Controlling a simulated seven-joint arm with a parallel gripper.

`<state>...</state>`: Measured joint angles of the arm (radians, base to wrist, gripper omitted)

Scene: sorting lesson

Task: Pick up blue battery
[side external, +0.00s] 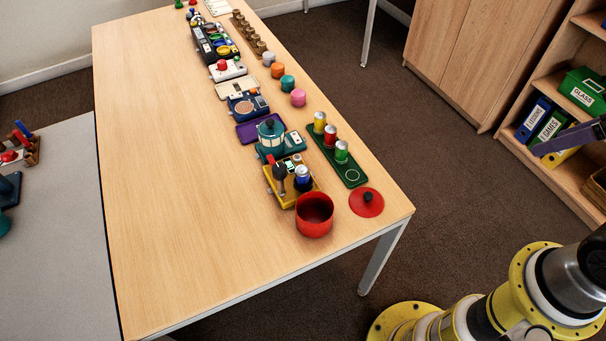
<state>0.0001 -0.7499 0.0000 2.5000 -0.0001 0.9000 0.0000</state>
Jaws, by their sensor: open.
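A blue can-shaped cylinder with a silver top (303,175), which looks like the blue battery, stands upright at the right side of a yellow tray (284,201). Similar yellow (319,122), red (330,137) and green (341,152) cylinders stand in a row on a green tray (360,182) behind it to the right. The near end of that tray has an empty pale ring. My gripper is out of the frame; only yellow and grey links of my arm show at the lower right, well apart from the blue cylinder.
A dark-handled object (280,172) stands just left of the blue cylinder. An open red pot (314,222) is close in front, its red lid (366,205) to the right. A teal pot (271,134) stands behind. The table's left half (180,200) is clear.

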